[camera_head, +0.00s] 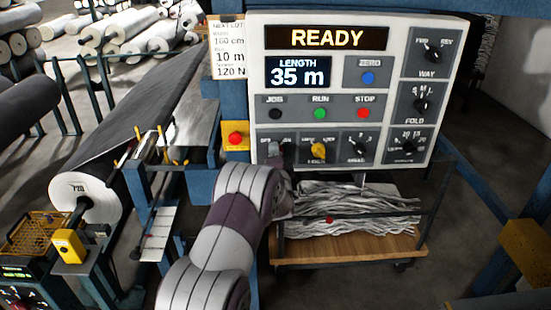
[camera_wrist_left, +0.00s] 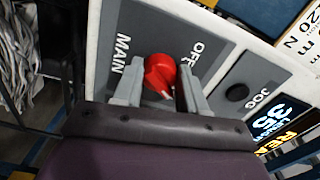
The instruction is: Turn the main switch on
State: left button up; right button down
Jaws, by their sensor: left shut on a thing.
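The main switch is a red knob (camera_wrist_left: 160,75) on a grey plate marked MAIN and OFF, seen in the left wrist view. In the head view it is hidden behind my left gripper (camera_head: 276,156), at the lower left of the white control panel (camera_head: 257,82). The left wrist view shows the two grey fingers of my left gripper (camera_wrist_left: 158,88) shut on the knob, one on each side. The display (camera_head: 326,38) reads READY, and the length display (camera_head: 298,74) reads 35 m. My right gripper is not in view.
The yellow knob (camera_head: 319,151) sits close to the right of my left gripper. JOG, RUN and STOP buttons (camera_head: 320,113) are just above. A red button on a yellow box (camera_head: 236,139) is to the left. A cart of grey strands (camera_head: 350,215) stands below the panel.

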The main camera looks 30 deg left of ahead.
pick_arm(q)
jog(key=shift+m, duration=1)
jog(key=shift+f, duration=0.1)
jog(key=o, duration=0.8)
jog(key=shift+o, duration=1.2)
jog(key=shift+d, duration=0.15)
jog(key=b+v, duration=0.3)
jog(key=v, duration=0.9)
jog(key=shift+s+b, duration=0.35)
jog(key=shift+s, duration=0.05)
jog(key=shift+d, duration=0.1)
